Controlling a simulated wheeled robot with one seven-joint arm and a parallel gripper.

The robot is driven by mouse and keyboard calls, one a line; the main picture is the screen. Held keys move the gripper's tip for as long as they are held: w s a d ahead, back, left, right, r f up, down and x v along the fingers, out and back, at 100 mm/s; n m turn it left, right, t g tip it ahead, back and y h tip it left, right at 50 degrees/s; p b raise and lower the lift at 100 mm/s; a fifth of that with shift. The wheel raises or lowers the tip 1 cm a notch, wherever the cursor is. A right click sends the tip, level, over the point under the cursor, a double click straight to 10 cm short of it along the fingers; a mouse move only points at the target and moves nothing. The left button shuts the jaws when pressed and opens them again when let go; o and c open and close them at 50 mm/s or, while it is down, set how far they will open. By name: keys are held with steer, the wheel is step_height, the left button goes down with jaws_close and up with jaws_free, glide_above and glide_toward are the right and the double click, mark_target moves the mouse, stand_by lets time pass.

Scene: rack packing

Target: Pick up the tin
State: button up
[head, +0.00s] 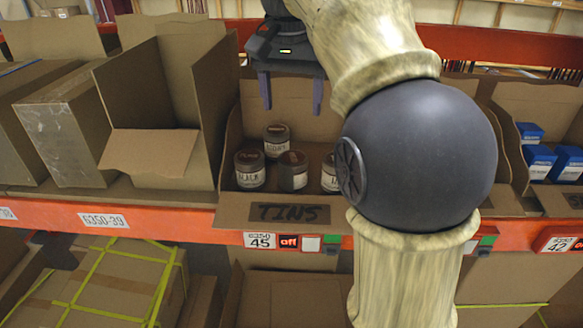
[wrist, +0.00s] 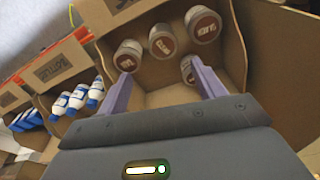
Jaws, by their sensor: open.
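Several tins sit in a cardboard bin (head: 240,200) marked TINS on the shelf. In the head view, a left tin (head: 250,170), a rear tin (head: 276,141) and a middle tin (head: 292,171) show clearly; another tin (head: 329,172) is partly hidden by my arm. In the wrist view, tins show at the upper left (wrist: 129,56), the middle (wrist: 162,42), the upper right (wrist: 203,25) and near the right finger (wrist: 187,70). My gripper (head: 290,100) is open and empty, fingers pointing down, above the tins and apart from them in the head view.
An open cardboard box (head: 150,150) stands left of the bin. Blue boxes (head: 540,160) lie in a bin at the right. The wrist view shows a bin of bottles (wrist: 75,98). An orange shelf edge (head: 180,220) runs along the front.

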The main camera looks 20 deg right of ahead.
mark_target(293, 157)
steer(key=f, duration=0.4)
steer(key=w+f, duration=0.1)
steer(key=f, duration=0.7)
steer(key=shift+w+d+p, duration=0.15)
steer(key=shift+d+p, duration=0.2)
steer(key=shift+p, duration=0.05)
steer(key=shift+w+f, duration=0.1)
steer(key=shift+w+f+p, duration=0.2)
steer(key=shift+f+p, duration=0.15)
steer(key=shift+f, duration=0.05)
steer(key=f, duration=0.1)
steer(key=f+p, duration=0.1)
steer(key=w+f, duration=0.1)
steer(key=f, duration=0.1)
steer(key=shift+w+d+f, duration=0.1)
steer(key=shift+d, duration=0.15)
steer(key=c, duration=0.8)
